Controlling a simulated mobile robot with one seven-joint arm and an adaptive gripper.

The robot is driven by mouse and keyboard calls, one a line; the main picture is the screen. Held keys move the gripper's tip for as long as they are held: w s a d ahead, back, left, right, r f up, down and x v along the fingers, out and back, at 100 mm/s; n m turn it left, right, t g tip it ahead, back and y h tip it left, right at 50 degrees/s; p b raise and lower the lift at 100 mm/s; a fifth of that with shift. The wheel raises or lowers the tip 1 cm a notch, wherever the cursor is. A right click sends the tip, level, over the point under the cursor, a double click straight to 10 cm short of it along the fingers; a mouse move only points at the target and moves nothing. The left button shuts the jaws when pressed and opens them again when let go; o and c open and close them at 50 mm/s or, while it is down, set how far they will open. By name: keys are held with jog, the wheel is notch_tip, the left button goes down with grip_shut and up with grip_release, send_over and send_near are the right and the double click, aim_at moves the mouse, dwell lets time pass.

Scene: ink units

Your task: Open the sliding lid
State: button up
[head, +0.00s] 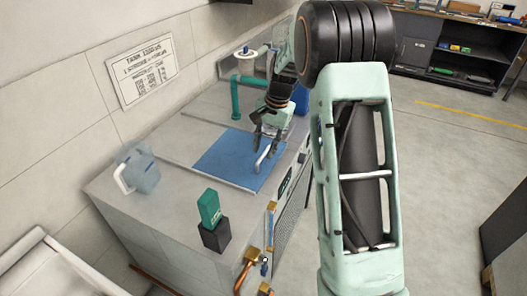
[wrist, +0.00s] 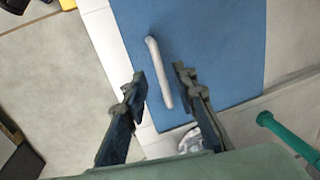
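The blue sliding lid (head: 222,163) lies flat in the top of the grey ink unit. No opening shows around it in the head view. A pale bar handle (head: 262,159) stands on the lid near its front right edge. My gripper (head: 264,138) is over that edge, close to the handle. In the wrist view the lid (wrist: 220,45) fills the upper middle, and the handle (wrist: 154,58) runs between my two open fingers (wrist: 160,76). A gap shows on each side of the handle. I cannot tell how far the fingertips are above the lid.
On the unit's top (head: 150,215) stand a translucent jug (head: 141,172) at left and a green box on a black block (head: 210,212) in front. A green pipe (head: 236,98) rises behind the lid. Brass fittings (head: 250,262) stick out at the front corner. Open floor lies right.

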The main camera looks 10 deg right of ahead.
jog(key=shift+w+a+f, duration=0.15)
jog(key=shift+f, duration=0.8)
jog(key=shift+c, duration=0.2)
grip_shut()
